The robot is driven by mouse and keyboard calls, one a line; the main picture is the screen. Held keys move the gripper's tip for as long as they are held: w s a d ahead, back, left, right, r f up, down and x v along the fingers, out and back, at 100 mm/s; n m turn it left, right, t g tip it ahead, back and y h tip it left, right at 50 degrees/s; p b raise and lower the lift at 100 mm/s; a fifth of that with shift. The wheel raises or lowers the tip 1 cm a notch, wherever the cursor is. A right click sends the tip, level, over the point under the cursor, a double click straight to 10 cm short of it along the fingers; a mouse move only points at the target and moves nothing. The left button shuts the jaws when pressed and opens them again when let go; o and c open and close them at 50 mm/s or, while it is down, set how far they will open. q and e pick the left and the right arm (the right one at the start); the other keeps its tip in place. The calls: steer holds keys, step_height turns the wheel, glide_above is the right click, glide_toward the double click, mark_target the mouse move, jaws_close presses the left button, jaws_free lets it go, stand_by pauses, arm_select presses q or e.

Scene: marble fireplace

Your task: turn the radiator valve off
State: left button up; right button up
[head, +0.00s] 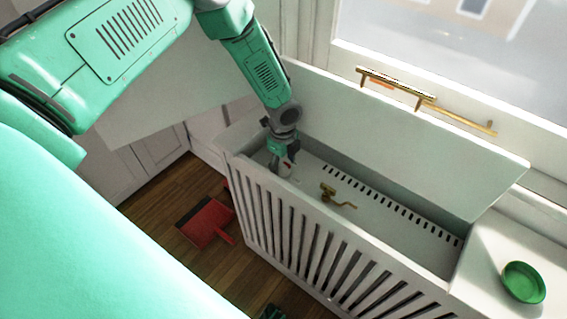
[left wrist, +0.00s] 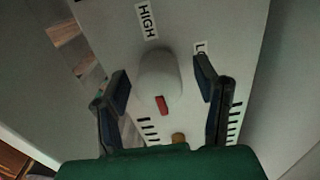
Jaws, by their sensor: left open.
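The valve is a pale rounded knob (left wrist: 160,75) with a red mark on its face, seen in the left wrist view. A "HIGH" label (left wrist: 147,20) lies above it, and a second label (left wrist: 201,47), partly hidden by a finger, begins with "L". My left gripper (left wrist: 163,82) is open, with one dark finger on each side of the knob; I cannot tell whether they touch it. In the head view my left gripper (head: 283,164) reaches down into the open radiator box at its left end, mostly hiding the knob. A dark green piece at the bottom edge may be my right gripper (head: 272,312).
The white slatted radiator cover (head: 262,215) has its lid (head: 400,140) raised toward the window. A brass tap (head: 328,190) with a bent lever lies inside. A green bowl (head: 523,281) is at right. A red dustpan (head: 203,222) lies on the wooden floor.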

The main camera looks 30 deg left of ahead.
mark_target(283, 161)
arm_select(q)
step_height(283, 161, up, 12)
stand_by(0.5)
steer(key=shift+f, duration=0.1)
